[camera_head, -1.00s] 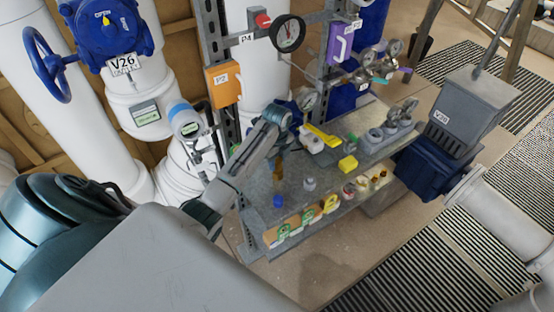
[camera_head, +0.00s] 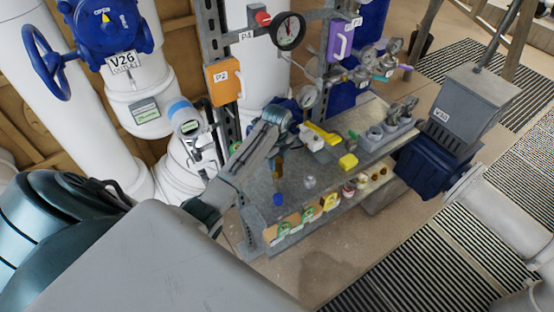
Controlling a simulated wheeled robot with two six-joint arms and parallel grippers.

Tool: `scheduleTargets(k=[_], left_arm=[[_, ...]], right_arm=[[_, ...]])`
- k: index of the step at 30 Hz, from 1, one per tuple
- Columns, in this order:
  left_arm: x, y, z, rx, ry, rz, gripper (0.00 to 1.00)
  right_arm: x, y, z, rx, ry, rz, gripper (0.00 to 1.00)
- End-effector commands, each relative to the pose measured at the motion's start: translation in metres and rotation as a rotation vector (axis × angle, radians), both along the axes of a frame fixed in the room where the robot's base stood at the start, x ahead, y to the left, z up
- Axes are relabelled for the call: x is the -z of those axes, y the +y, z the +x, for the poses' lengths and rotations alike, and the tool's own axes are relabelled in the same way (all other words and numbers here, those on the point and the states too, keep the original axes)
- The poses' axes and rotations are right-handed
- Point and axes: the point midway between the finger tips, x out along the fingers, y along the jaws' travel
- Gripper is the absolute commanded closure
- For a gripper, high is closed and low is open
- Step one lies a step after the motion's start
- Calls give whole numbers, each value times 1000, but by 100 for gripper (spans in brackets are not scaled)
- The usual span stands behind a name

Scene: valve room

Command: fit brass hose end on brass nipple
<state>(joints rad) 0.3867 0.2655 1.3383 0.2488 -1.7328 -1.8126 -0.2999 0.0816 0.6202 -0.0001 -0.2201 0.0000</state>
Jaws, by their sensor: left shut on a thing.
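My left arm reaches in from the lower left over the grey workbench (camera_head: 262,187). My left gripper (camera_head: 279,152) is at its far end, small and partly hidden by its own wrist. A small brass-coloured piece (camera_head: 278,169), seemingly the brass hose end, hangs below the gripper, which is shut on it above the bench top. Which fitting is the brass nipple I cannot tell; small brass-coloured parts (camera_head: 373,178) sit along the bench's right front. My right gripper is not in view.
A blue cup (camera_head: 278,199), a small grey part (camera_head: 310,182), a yellow block (camera_head: 348,161) and a yellow-handled tool (camera_head: 322,134) are on the bench. Grey holders (camera_head: 390,130) stand at its right end. Gauges and an orange box (camera_head: 222,83) are on the rack behind.

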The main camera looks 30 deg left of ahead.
Motion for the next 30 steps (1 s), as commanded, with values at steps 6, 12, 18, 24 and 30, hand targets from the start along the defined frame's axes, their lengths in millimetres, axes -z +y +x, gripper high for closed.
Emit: scheduleTargets(k=[6,12,18,24,30], left_arm=[[0,0,0,0,0,0,84],[0,0,0,0,0,0,62],[0,0,0,0,0,0,43],[-1,0,0,0,-1,0,43],[-20,1,1,1,-4,1,43]], right_arm=[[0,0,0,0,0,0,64],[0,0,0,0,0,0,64],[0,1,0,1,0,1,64],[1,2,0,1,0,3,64],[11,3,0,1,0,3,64]])
